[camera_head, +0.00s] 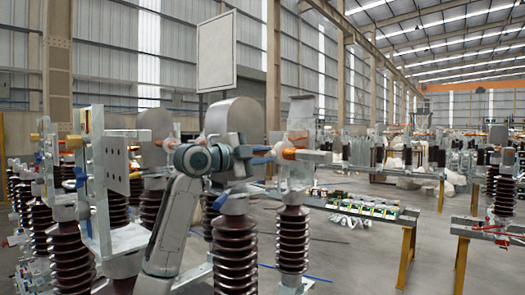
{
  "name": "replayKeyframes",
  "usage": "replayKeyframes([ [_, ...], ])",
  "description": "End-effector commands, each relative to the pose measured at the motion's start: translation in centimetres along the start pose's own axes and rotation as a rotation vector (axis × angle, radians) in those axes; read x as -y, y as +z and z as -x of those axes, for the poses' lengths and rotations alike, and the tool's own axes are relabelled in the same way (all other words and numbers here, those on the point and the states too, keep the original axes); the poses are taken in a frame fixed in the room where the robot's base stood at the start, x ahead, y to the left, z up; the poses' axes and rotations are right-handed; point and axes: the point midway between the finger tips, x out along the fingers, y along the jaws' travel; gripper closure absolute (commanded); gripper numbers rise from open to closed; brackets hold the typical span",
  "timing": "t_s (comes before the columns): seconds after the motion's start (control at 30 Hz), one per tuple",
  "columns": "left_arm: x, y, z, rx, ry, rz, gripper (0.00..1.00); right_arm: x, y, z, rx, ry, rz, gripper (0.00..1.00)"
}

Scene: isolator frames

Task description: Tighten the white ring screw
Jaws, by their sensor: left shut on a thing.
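My left gripper (264,153) reaches in from the lower left, its arm bent over to the right between the insulator columns. Its blue-tipped fingers are shut at the left side of a metal fitting on top of a brown ribbed insulator (292,240). The fitting carries an orange piece and a white cylindrical part (316,157) that points right. The white ring screw is too small to make out clearly; what lies between the fingers appears to be it, largely hidden by them. My right gripper is out of view.
More brown insulators (236,255) and upright metal plates (98,170) crowd the left and front. A grey panel (217,50) stands behind the arm. A low table (395,214) with small parts is at right. Open floor (340,265) lies in the front middle.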

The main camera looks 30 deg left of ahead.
Motion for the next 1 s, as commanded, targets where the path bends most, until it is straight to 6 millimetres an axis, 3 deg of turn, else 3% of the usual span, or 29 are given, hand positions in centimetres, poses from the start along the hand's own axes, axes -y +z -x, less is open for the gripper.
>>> replayKeyframes([
  [0.4,-0.01,0.02,-0.03,0.0,0.002,-0.198,1.0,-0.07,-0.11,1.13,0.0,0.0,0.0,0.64],
  [0.97,-0.08,0.03,-0.02,0.0,0.002,-0.228,1.0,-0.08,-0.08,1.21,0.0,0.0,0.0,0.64],
  [1.0,-0.08,0.03,-0.02,0.0,0.002,-0.228,0.78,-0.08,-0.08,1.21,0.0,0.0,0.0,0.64],
])
